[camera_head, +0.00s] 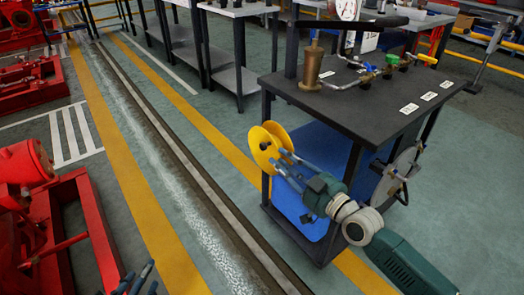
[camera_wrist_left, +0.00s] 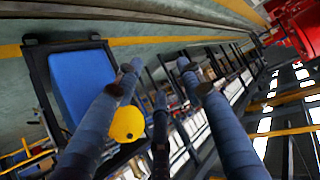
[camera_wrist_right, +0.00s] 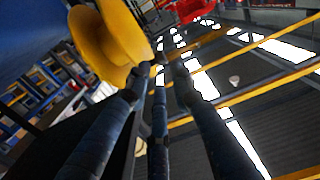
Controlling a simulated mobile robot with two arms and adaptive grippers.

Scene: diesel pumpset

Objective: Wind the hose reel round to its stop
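The yellow hose reel (camera_head: 264,150), a disc with two flanges, is at the left end of the dark workbench, below its top. It shows large at the upper left in the right wrist view (camera_wrist_right: 108,38). A yellow disc (camera_wrist_left: 127,124), apparently the same reel, is small in the left wrist view. My right gripper (camera_head: 279,162) is at the reel's right side, fingers apart and pointing toward it. One fingertip is close to the rim; I cannot tell whether it touches. My left gripper (camera_head: 138,280) is open and empty, low at the bottom edge, away from the reel.
The workbench (camera_head: 365,110) carries a brass cylinder (camera_head: 312,66), a gauge (camera_head: 347,9), valves and labels. A blue panel (camera_head: 312,150) is underneath. A grey disc (camera_head: 398,172) hangs at its right side. Red machinery (camera_head: 60,235) stands at the left. The floor between is clear.

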